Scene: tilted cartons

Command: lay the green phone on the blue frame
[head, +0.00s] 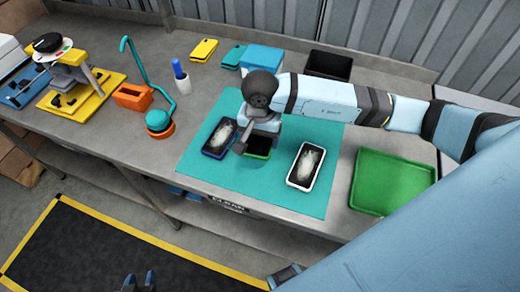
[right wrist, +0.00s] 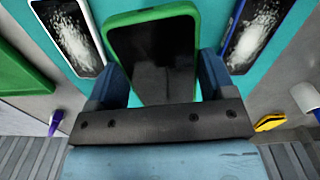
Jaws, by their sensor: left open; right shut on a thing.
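The green phone (head: 257,147), dark-screened with a green rim, is at the middle of the teal mat, partly hidden under my right gripper (head: 256,132). In the right wrist view the green phone (right wrist: 153,50) sits between the two fingers of my right gripper (right wrist: 160,82), which is shut on it. I cannot tell whether it is clear of the mat. A blue frame (head: 18,92), flat with dark parts, lies at the far left of the bench, partly cut off. My left gripper (head: 139,283) is open and empty at the bottom edge, away from the bench.
A blue-rimmed phone (head: 219,138) and a white-rimmed phone (head: 305,166), both with white-marked screens, flank the green one. A green tray (head: 392,182) is right. An orange box (head: 132,97), a teal lamp-like stand (head: 158,121) and a yellow frame (head: 84,93) stand left.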

